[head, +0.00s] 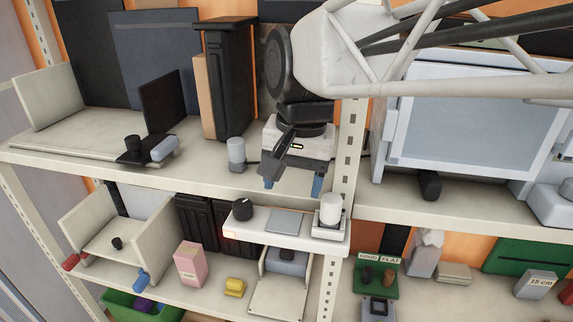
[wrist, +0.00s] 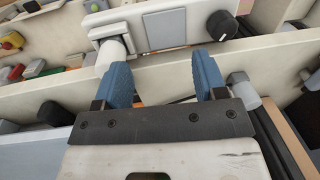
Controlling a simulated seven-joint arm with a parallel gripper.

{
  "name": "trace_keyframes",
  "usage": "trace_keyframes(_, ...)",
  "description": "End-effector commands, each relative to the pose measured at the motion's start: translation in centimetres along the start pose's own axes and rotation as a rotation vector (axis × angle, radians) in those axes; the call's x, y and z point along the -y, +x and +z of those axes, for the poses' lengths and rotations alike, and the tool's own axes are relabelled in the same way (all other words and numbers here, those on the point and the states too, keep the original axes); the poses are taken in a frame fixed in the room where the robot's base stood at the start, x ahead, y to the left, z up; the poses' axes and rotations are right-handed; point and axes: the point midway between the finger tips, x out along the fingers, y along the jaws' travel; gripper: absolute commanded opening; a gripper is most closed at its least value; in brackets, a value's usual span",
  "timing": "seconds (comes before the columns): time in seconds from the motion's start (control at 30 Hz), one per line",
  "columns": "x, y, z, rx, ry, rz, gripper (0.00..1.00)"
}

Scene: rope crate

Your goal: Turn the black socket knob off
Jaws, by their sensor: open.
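The black socket knob (head: 243,210) sits at the left end of a white socket strip (head: 272,243) on the shelf edge; an orange glow shows on the strip's front below it. In the wrist view the knob (wrist: 222,25) is at the top right, beyond the fingers, with a pale pointer mark on its top. My gripper (head: 292,185) hangs above and behind the strip, to the right of the knob, with its blue fingers apart and nothing between them. It also shows in the wrist view (wrist: 164,78). It is not touching the knob.
A white cylinder (head: 331,207) stands at the strip's right end, beside a grey plate (head: 285,222). A grey-white cylinder (head: 236,152) stands on the upper shelf left of my gripper. A shelf post (head: 347,150) rises at the right. A pink box (head: 189,263) stands below left.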

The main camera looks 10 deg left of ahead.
Motion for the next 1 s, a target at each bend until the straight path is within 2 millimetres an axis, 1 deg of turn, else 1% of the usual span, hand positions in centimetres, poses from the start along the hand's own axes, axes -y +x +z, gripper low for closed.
trace_keyframes(0.03,1.3,0.2,-0.4,0.007,-0.01,0.013,0.65)
trace_keyframes(0.2,5.3,0.8,-1.3,0.017,-0.024,0.055,0.65)
trace_keyframes(0.3,7.2,1.1,-1.7,0.019,-0.031,0.075,0.65)
trace_keyframes(0.4,8.6,1.4,-1.8,0.019,-0.034,0.089,0.65)
trace_keyframes(0.5,9.4,1.5,-1.9,0.019,-0.036,0.097,0.65)
trace_keyframes(0.6,9.7,1.6,-2.0,0.018,-0.036,0.1,0.65)
trace_keyframes(1.0,9.6,1.7,-2.0,0.019,-0.036,0.1,0.65)
